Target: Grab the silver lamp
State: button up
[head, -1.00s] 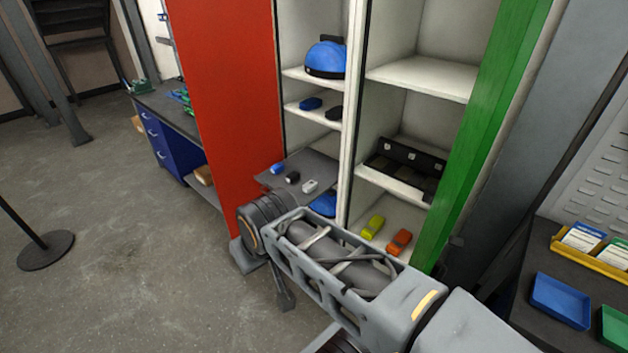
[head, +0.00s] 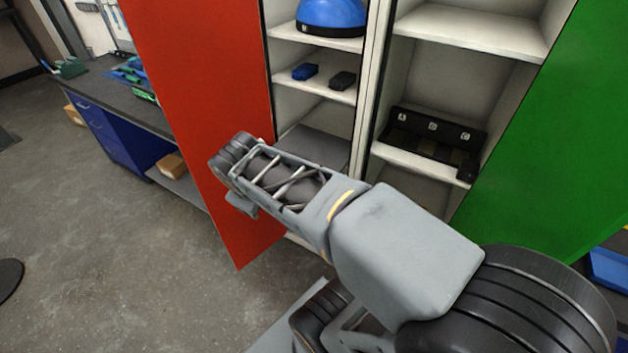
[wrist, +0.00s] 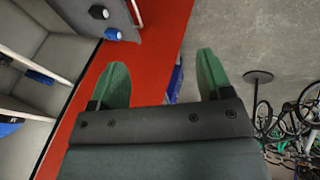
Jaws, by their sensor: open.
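The silver lamp is not in view in either current picture. The grey pull-out shelf (head: 312,148) in the cabinet is partly covered by my arm in the head view. In the wrist view the shelf (wrist: 72,14) is at the top left, carrying a small black lamp (wrist: 98,12) and a small blue lamp (wrist: 112,34). My gripper (wrist: 160,62) shows two green fingers, spread apart with nothing between them, in front of the red door and below the shelf in that picture. The gripper is hidden in the head view.
The red door (head: 195,110) stands open left of the shelf; the green door (head: 540,150) is at the right. A blue helmet (head: 332,15) and blue and black items sit on upper shelves. A black tray (head: 430,135) is in the right bay. Floor at left is open.

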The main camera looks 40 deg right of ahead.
jog(key=w+d+f+n+h+b, duration=0.3)
jog(key=w+d+f+n+b, duration=0.1)
jog(key=d+f, duration=0.4)
jog(key=w+d+f+n+h+b, duration=0.3)
jog(key=w+d+f+n+b, duration=0.2)
jog(key=d+f+n+b, duration=0.2)
jog(key=w+d+f+n+h+b, duration=0.4)
jog(key=d+f+n+b, duration=0.2)
jog(key=d+f+b, duration=0.3)
jog(key=shift+w+d+f+g, duration=0.1)
jog(key=shift+w+d+g, duration=0.1)
jog(key=shift+d, duration=0.85)
jog(key=shift+w+d+f+g, duration=0.1)
jog(key=shift+w+d, duration=0.1)
jog(key=shift+d, duration=0.85)
jog(key=shift+b+x, duration=0.5)
jog(key=shift+x, duration=2.6)
jog(key=shift+r, duration=0.1)
jog(key=c, duration=1)
